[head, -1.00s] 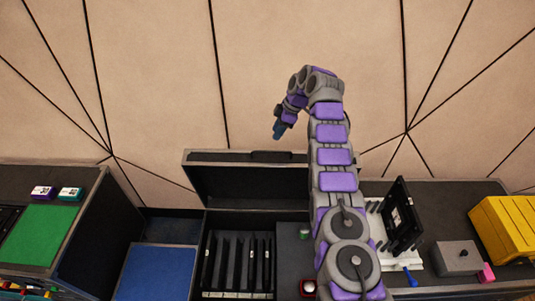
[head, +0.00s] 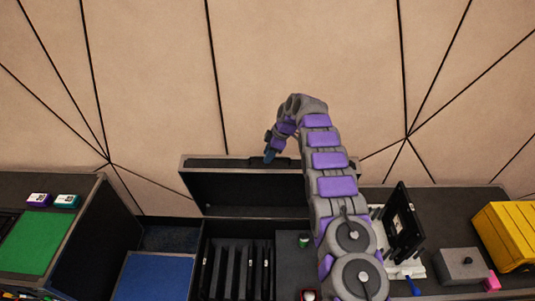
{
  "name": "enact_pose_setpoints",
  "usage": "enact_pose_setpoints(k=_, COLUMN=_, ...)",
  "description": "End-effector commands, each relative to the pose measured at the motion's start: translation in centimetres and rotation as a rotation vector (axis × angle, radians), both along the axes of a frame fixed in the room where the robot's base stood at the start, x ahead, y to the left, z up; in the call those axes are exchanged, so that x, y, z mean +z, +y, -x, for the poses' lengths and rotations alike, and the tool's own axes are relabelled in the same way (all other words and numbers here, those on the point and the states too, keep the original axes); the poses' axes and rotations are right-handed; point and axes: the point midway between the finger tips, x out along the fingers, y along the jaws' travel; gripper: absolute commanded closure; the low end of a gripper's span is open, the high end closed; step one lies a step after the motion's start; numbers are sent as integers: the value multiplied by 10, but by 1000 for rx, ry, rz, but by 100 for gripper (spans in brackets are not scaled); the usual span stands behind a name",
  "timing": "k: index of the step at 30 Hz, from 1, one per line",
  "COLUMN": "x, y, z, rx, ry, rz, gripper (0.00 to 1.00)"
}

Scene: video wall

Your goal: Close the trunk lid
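The trunk (head: 200,262) is a black case in the middle of the head view. Its lid (head: 235,188) stands open and upright at the back, with a dark handle strip along its top edge. Inside the trunk are several dark upright panels (head: 232,268) in slots. My gripper (head: 270,155) hangs from the bent arm at the lid's top edge, near the handle strip. I cannot tell whether it touches the lid or whether its fingers are open. My arm hides the right part of the lid and trunk.
A small green-topped item (head: 304,241) and a red-and-white item (head: 308,295) sit right of the panels. A black framed panel (head: 405,225) on a white stand, a grey box (head: 462,263) and a yellow case (head: 508,235) stand right. A blue mat (head: 153,276) and green mat (head: 32,240) lie left.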

Motion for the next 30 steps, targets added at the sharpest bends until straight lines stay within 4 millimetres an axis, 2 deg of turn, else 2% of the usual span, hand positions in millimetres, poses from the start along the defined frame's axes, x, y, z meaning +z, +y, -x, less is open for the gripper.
enact_pose_setpoints(k=5, x=0, y=3, z=0, rx=0, ry=0, rz=3, gripper=62)
enact_pose_setpoints(k=17, x=0, y=5, z=0, rx=1, ry=0, rz=3, gripper=99)
enact_pose_setpoints(k=30, x=0, y=3, z=-1, rx=-1, ry=-3, rz=4, gripper=100)
